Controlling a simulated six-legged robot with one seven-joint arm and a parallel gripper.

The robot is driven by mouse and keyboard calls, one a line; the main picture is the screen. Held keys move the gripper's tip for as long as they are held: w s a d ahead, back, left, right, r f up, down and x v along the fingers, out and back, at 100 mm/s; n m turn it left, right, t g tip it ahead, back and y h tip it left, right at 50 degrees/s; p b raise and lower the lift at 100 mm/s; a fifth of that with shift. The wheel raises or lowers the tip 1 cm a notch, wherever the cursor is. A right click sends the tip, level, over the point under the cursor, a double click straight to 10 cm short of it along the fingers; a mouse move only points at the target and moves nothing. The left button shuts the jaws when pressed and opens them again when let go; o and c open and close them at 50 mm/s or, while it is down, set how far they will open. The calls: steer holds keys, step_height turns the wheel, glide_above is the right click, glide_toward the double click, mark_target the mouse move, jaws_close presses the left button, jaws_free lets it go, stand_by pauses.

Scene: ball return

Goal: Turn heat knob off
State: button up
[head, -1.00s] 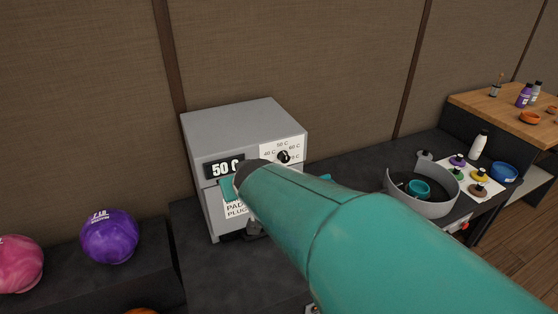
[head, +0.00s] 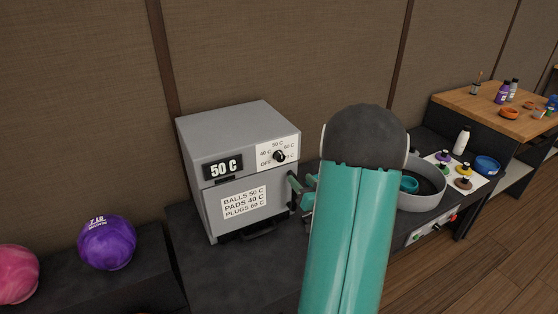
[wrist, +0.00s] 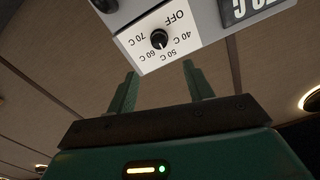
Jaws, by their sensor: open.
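The heat knob (head: 279,156) is a small black dial on a white label plate at the upper right of the grey oven (head: 240,130). The labels run from OFF through 40 C, 50 C and 60 C, and 70 C also shows in the wrist view. The display (head: 223,168) reads 50 C. In the wrist view the knob (wrist: 159,39) appears upside down, its white mark towards the 50 C side. My gripper (wrist: 160,82) is open and empty, its two green fingers apart below the label plate and not touching the knob. In the head view my arm hides part of it.
The oven's lower front has a sign (head: 243,202) for balls, pads and plugs. A purple ball (head: 107,242) and a pink ball (head: 17,274) are at the left.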

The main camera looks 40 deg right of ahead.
mark_target(282, 158)
steer(key=x, duration=1.3)
steer(key=shift+w+d, duration=0.1)
steer(key=shift+w, duration=0.1)
steer(key=c, duration=1)
